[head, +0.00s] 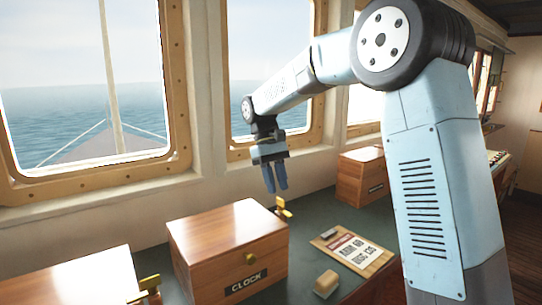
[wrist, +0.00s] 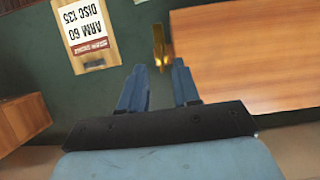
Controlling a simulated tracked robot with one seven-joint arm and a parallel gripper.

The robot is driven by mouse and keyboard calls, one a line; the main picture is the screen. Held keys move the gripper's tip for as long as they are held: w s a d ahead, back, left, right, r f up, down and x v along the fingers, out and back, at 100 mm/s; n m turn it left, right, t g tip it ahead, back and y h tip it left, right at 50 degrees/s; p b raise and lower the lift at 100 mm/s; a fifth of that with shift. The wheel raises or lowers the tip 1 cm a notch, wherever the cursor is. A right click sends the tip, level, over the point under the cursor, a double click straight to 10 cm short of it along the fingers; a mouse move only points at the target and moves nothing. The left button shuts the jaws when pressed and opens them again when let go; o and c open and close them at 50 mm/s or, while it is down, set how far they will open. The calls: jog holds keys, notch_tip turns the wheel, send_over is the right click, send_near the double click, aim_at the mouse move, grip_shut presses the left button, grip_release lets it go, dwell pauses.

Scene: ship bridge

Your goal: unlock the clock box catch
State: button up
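The clock box (head: 215,250) is a wooden box with a CLOCK label and a brass knob on its front. Its brass catch (head: 284,208) sticks out at its right side. My gripper (head: 277,188) hangs pointing down, just above and behind the catch. In the wrist view the two blue fingers stand apart with nothing held, and my gripper (wrist: 160,68) has the brass catch (wrist: 160,48) in line with the gap between the fingertips. The clock box (wrist: 245,60) fills the right of that view. Whether a finger touches the catch I cannot tell.
A board (head: 353,250) with a printed card reading ARM 60, DISC 135 lies right of the clock box. A small wooden block (head: 326,283) lies before it. Another box (head: 361,178) stands behind right; one with a brass catch (head: 75,280) stands front left. Windows line the back.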

jog(key=v, duration=1)
jog(key=shift+r, duration=0.15)
jog(key=s+d+r+m+t+y, duration=0.25)
jog(key=s+d+t, duration=0.25)
jog(key=s+d, duration=0.95)
jog(key=s+d+f+m+t, duration=0.2)
jog(key=s+d+f, duration=0.2)
jog(key=s, duration=0.4)
jog(key=s+d+f+m+t, duration=0.2)
jog(key=s+d+f, duration=0.2)
jog(key=s, duration=0.4)
jog(key=shift+f, duration=0.75)
jog(key=shift+m, duration=0.25)
